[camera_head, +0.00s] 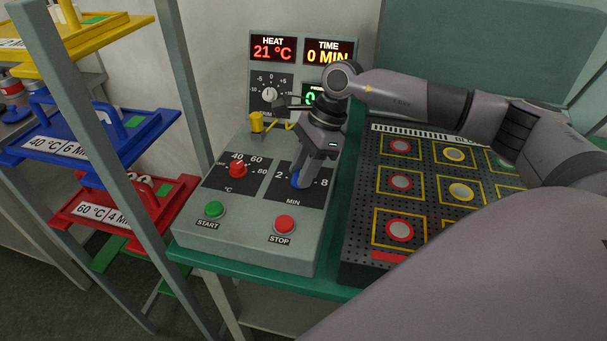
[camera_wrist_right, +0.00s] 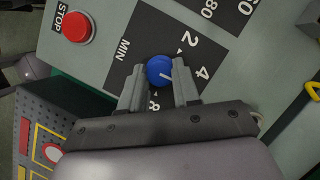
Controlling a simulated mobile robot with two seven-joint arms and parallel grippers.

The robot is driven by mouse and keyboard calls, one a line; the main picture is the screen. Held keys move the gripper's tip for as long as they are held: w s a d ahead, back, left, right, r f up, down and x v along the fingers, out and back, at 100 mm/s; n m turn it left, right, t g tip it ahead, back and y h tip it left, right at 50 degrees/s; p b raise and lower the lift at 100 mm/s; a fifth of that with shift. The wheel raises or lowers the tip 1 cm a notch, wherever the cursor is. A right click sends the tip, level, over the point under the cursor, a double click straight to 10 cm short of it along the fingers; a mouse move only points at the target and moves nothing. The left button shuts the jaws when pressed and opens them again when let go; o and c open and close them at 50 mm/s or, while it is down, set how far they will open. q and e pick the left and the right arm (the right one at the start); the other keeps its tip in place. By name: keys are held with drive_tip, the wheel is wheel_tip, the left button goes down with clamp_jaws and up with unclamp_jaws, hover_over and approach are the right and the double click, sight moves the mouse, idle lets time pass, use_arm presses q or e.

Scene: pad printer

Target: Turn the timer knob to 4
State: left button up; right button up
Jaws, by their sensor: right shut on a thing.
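The timer knob (camera_head: 296,181) is a round blue knob on the MIN dial of the grey control panel. In the right wrist view the blue knob (camera_wrist_right: 158,66) sits between the two fingers of my right gripper (camera_wrist_right: 159,82), which is shut on it. Its short white mark points roughly toward the 4 (camera_wrist_right: 203,73); the exact setting is hard to read. The 2 and part of the 8 also show. In the head view my right gripper (camera_head: 304,172) reaches down onto the knob and hides the top of the dial. My left gripper is out of view.
A red temperature knob (camera_head: 238,170), green START button (camera_head: 214,209) and red STOP button (camera_head: 285,224) are close by. The TIME display (camera_head: 327,53) reads 0 MIN and HEAT reads 21 °C. A perforated board (camera_head: 350,263) lies to the right; coloured trays stand left.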

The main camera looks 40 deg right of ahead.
drive_tip(key=n+g+b, duration=0.1)
drive_tip(key=n, duration=0.1)
drive_tip(key=shift+w+n, duration=0.15)
drive_tip(key=shift+n, duration=0.25)
drive_tip(key=shift+n+b, duration=0.4)
drive_tip(key=shift+b, duration=0.05)
drive_tip(key=shift+g, duration=0.3)
drive_tip(key=shift+n, duration=0.3)
drive_tip(key=o, duration=1.1)
drive_tip(key=shift+c, duration=0.2)
drive_tip(key=v, duration=0.6)
drive_tip(key=shift+w+r+b, duration=0.1)
drive_tip(key=shift+r+b, duration=0.1)
drive_tip(key=shift+b, duration=0.1)
drive_tip(key=shift+d+r, duration=0.2)
drive_tip(key=shift+r, duration=0.2)
